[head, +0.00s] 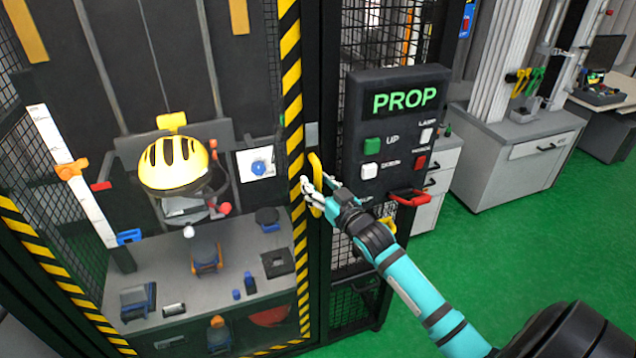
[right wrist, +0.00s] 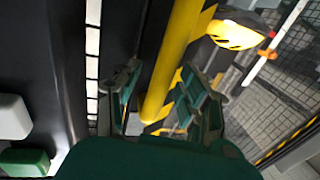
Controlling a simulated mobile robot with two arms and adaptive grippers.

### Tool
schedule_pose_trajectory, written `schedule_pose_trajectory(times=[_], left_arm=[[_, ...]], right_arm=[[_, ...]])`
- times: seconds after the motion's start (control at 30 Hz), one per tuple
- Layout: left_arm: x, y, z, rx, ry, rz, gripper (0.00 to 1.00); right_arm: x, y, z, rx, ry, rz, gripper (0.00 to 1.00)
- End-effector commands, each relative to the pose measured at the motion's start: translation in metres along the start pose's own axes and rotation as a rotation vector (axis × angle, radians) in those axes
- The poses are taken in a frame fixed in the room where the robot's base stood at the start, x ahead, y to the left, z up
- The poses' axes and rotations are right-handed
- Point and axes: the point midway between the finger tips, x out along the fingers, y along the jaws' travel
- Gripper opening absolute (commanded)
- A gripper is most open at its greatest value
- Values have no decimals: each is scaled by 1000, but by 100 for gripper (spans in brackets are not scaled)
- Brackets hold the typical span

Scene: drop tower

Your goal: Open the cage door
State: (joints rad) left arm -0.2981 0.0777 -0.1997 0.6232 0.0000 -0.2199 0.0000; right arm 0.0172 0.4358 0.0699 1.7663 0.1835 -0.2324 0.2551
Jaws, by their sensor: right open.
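The cage door (head: 292,90) has a black and yellow striped edge and appears closed in the head view. Its yellow handle (head: 316,180) is a vertical bar at that edge, and it also shows in the right wrist view (right wrist: 178,62). My right gripper (head: 311,190) is at the handle. In the right wrist view its open fingers (right wrist: 158,95) stand on either side of the yellow bar, with a visible gap on the left side. Whether the right finger touches the bar is unclear. My left gripper is not in view.
A control box (head: 400,130) reading PROP, with buttons and a red handle (head: 408,197), is right of the door. Inside the cage, a yellow helmet (head: 173,163) sits above a bench (head: 165,275). Grey cabinets (head: 515,155) stand farther right. Green floor (head: 480,260) there is clear.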

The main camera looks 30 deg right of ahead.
Motion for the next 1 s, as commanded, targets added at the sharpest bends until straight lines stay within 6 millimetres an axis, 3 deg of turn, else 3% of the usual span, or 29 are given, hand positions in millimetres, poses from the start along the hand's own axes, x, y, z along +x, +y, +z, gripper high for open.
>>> schedule_pose_trajectory(times=[0.17, 0.5, 1.0], left_arm=[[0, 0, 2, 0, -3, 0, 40], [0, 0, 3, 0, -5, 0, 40], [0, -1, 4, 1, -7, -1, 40]], right_arm=[[0, 0, 0, 0, 1, 0, 42], [0, 0, 0, 0, 1, 0, 0], [0, 0, 0, 0, 1, 1, 0]])
